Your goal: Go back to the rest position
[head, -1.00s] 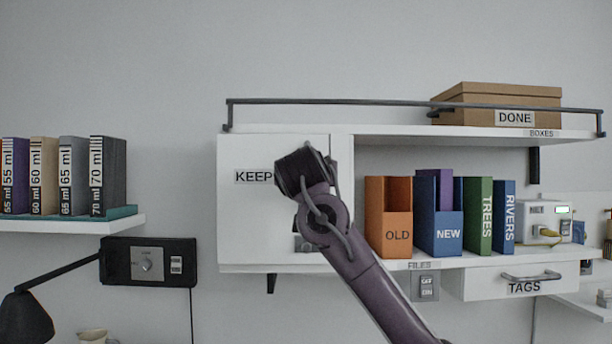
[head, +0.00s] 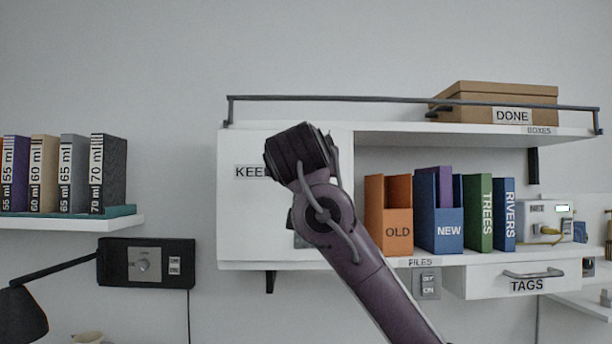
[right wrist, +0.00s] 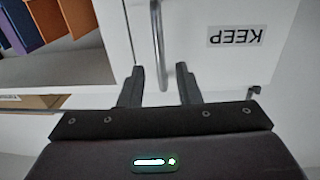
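My right arm's wrist (head: 325,212) rises from the bottom in front of the white KEEP cabinet door (head: 240,225); its gripper is hidden there. In the right wrist view my right gripper (right wrist: 159,72) is open, its two dark fingers apart. The door's grey bar handle (right wrist: 158,40) shows between the fingertips in the picture; the fingers are not closed on it, and I cannot tell the depth gap. The KEEP label (right wrist: 237,36) appears upside down there. The door looks shut. My left gripper is not in view.
An orange OLD file box (head: 389,215), a blue NEW box (head: 439,228) and upright books stand right of the cabinet, above the TAGS drawer (head: 500,280). A DONE box (head: 500,95) is on top behind a rail. A left shelf (head: 60,224) holds binders; a lamp (head: 22,315) stands below.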

